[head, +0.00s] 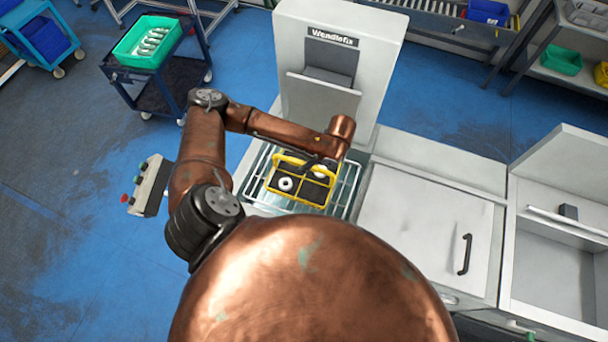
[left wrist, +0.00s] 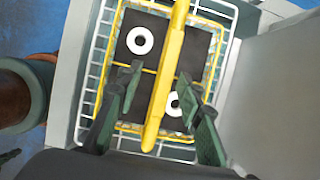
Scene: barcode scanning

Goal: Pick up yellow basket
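The yellow basket (head: 302,186) sits on a wire rack in front of the white machine. It has a yellow handle bar across its middle and dark compartments, with white rings in two of them. In the left wrist view the handle (left wrist: 168,85) runs between the two fingers of my left gripper (left wrist: 162,100), with a gap on each side. The fingers are open and above the basket. In the head view my left gripper (head: 312,164) is small and partly hidden by my arm. My right gripper is not in view.
The wire rack (head: 346,199) surrounds the basket. The white machine (head: 375,60) labelled Wendlefix rises behind it. A closed white cabinet lid (head: 430,220) with a dark handle is to the right. A control box (head: 149,187) with buttons is at left, and a cart holds a green bin (head: 140,55).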

